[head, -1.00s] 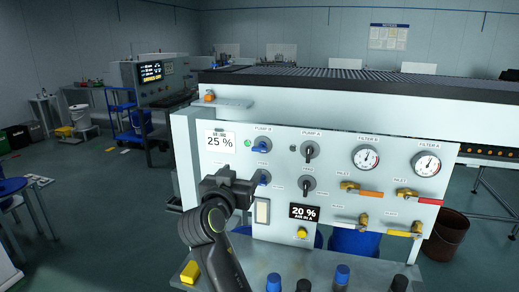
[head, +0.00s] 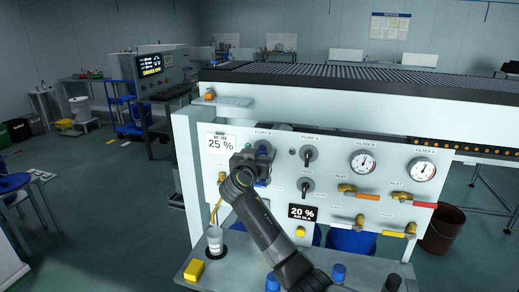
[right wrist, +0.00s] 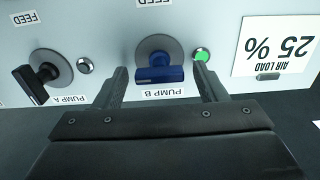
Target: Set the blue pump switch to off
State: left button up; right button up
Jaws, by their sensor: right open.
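The blue pump switch (right wrist: 160,74) is labelled PUMP B and sits on a round grey base on the white panel. In the right wrist view, which is upside down, its handle looks wide and level. A lit green lamp (right wrist: 201,55) is beside it. My right gripper (right wrist: 160,69) is open, with one finger on each side of the switch; I cannot tell whether they touch it. In the head view the right gripper (head: 248,166) partly covers the switch (head: 265,148). My left gripper is not in view.
The black PUMP A switch (right wrist: 42,75) is close by. A blue FEED knob (head: 262,182) is partly hidden below the gripper. Gauges (head: 363,162) and coloured valve handles (head: 420,204) are on the right. A shelf (head: 210,270) with a yellow block (head: 194,271) is below.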

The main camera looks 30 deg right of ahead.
jog(key=shift+w+d, duration=0.3)
jog(key=shift+d, duration=0.05)
jog(key=c, duration=1)
